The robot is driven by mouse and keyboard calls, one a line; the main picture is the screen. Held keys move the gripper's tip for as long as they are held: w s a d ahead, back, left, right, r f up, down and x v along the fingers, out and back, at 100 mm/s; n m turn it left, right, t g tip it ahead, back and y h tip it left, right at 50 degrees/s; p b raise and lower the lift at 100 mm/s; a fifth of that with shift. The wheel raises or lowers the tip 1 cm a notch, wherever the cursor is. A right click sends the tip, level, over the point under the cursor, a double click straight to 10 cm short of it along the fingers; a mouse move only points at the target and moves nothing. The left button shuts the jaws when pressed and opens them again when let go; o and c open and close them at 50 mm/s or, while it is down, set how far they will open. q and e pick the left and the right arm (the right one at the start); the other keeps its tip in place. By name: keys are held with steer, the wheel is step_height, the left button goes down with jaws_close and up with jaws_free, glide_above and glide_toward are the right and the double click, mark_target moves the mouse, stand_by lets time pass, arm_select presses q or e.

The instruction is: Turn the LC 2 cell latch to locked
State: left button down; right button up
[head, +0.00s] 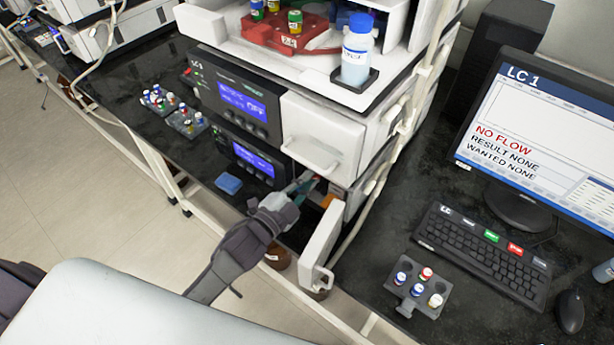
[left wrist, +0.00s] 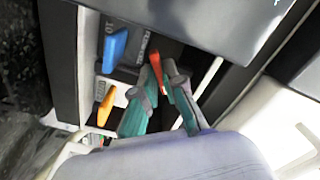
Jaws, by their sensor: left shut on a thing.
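My left gripper (head: 305,183) reaches into an open compartment low in the instrument stack. In the left wrist view my left gripper (left wrist: 162,82) has its fingertips closed around a small red lever (left wrist: 156,66). A blue lever (left wrist: 115,47) and an orange lever (left wrist: 105,106) sit to the left of it inside the same compartment. I cannot read which lever is the cell latch. The compartment's white door (head: 321,243) hangs open. The stack's upper display unit (head: 240,98) seems labelled LC 1. My right gripper is not in view.
A monitor (head: 545,135) reads "LC 1, NO FLOW", with a keyboard (head: 480,255) before it. A vial rack (head: 418,288) stands right of the open door. A blue pad (head: 229,183) lies left of the compartment. A bottle (head: 357,50) stands on top.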

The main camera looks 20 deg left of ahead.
arm_select(q)
steer(key=n+p, duration=0.2)
steer(key=n, duration=0.3)
steer(key=shift+n, duration=0.4)
steer(key=n+p, duration=0.2)
steer(key=n, duration=0.2)
steer(key=shift+f+n, duration=0.1)
steer(key=shift+n, duration=0.3)
steer(key=c, duration=1.3)
jaws_free()
steer(key=shift+o, duration=0.2)
steer(key=shift+s, duration=0.1)
steer(key=v, duration=1.2)
